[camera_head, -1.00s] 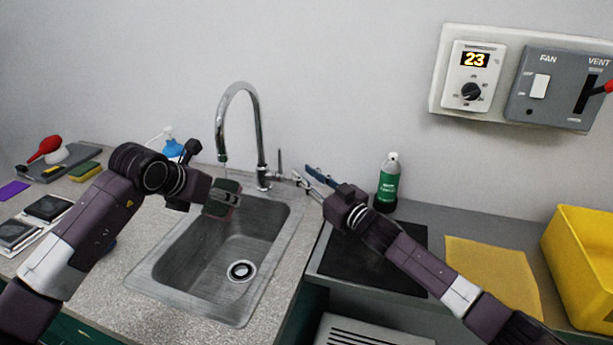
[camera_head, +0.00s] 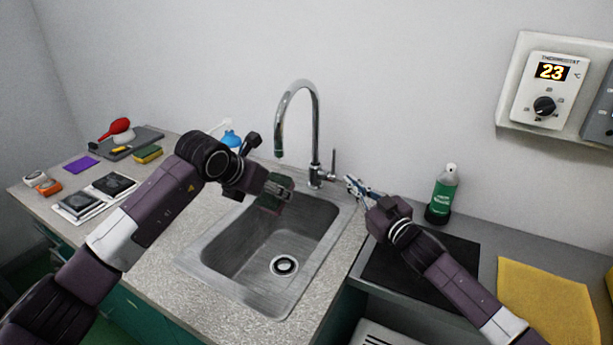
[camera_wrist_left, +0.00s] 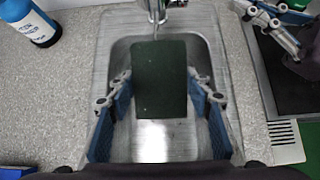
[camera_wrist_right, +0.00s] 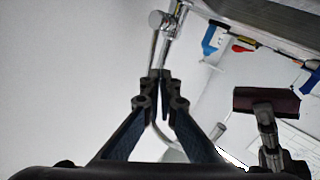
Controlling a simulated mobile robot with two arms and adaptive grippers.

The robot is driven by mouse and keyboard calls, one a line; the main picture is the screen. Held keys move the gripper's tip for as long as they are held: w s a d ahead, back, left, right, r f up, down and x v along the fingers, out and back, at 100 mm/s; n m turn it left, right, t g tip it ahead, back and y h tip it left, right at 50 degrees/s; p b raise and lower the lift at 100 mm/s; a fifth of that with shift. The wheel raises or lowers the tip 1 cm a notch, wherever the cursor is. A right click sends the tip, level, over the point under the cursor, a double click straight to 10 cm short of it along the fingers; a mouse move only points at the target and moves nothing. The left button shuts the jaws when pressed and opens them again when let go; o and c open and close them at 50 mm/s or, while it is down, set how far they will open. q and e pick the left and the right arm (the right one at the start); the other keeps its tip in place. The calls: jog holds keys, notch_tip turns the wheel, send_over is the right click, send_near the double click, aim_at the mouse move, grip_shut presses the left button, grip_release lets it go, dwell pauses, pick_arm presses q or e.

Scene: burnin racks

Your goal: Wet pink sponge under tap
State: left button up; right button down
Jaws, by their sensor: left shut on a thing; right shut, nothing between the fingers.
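My left gripper (camera_head: 279,188) is shut on the sponge (camera_head: 270,203), over the back left of the sink basin. The sponge shows a dark green face in the left wrist view (camera_wrist_left: 160,80) and a dull pink-brown side in the right wrist view (camera_wrist_right: 262,101). It is below the spout of the chrome tap (camera_head: 316,130). I cannot tell clearly whether water runs onto it. The tap lever (camera_head: 333,163) stands upright. My right gripper (camera_head: 353,183) is shut and empty, just right of the lever; I cannot tell whether it touches.
The steel sink (camera_head: 240,295) is clear around its drain. A green bottle (camera_head: 443,195), a black mat (camera_head: 415,265) and a yellow cloth (camera_head: 545,300) are to the right.

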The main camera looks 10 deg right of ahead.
jog(key=s+a+n+t+h, duration=0.2)
jog(key=s+a+n+h, duration=0.4)
jog(key=n, duration=0.6)
jog(key=w+d+r+h, duration=0.1)
jog(key=w+d+r, duration=0.1)
jog(key=w, duration=1.1)
jog(key=shift+w, duration=0.4)
